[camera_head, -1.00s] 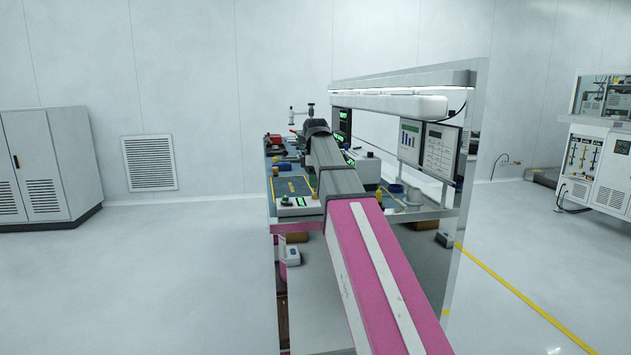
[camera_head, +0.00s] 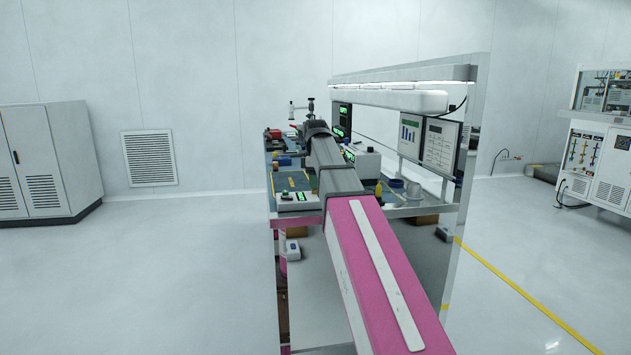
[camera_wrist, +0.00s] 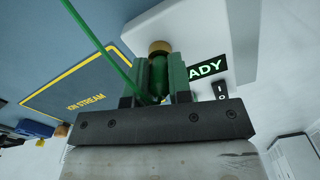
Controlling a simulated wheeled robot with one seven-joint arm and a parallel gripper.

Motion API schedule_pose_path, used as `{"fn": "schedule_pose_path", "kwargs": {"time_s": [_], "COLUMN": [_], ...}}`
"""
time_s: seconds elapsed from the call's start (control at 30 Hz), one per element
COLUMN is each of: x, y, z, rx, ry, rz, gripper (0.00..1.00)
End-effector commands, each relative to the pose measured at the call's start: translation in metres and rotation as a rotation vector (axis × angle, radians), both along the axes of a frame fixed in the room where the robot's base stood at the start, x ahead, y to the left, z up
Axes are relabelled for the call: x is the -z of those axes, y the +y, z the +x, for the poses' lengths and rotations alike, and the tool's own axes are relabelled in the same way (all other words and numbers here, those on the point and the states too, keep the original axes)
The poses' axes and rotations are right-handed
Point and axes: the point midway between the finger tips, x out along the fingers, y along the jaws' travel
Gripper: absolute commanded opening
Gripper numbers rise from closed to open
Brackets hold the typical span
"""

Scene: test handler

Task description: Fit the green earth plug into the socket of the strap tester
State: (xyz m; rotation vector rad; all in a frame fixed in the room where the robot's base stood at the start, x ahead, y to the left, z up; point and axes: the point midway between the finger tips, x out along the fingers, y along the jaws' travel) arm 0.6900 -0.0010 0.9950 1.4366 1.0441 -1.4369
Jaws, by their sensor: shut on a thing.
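In the wrist view my gripper (camera_wrist: 160,88) is shut on the green earth plug (camera_wrist: 158,76), with a jaw on each side of it. A green cable (camera_wrist: 98,45) runs from the plug to the upper left. A round brass-coloured piece (camera_wrist: 160,46) shows at the plug's far end, over the white strap tester (camera_wrist: 185,22). I cannot tell whether it is the plug's tip or the socket's rim, or whether the plug is in. The tester's lit display (camera_wrist: 208,68) partly reads "ADY". In the head view my arm hides the gripper.
A blue mat (camera_wrist: 75,65) with a yellow outline lies left of the tester in the wrist view. In the head view a white box with a green display (camera_head: 297,199) stands at the bench's near left. Open floor (camera_head: 150,280) lies left.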

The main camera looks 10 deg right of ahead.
Motion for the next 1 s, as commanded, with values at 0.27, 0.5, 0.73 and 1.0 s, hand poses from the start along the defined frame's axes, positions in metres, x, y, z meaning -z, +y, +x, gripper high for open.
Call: {"fn": "schedule_pose_path", "kwargs": {"time_s": [0.27, 0.5, 0.73, 1.0], "x": [0.002, -0.001, -0.029, -0.078], "y": [0.0, 0.0, 0.0, 0.0], "z": [0.0, 0.0, 0.001, 0.002], "rx": [0.0, 0.0, 0.0, 0.0], "ry": [0.0, 0.0, -0.002, -0.002], "rz": [0.0, 0.0, 0.0, 0.0], "gripper": [0.49, 0.49, 0.49, 0.49]}}
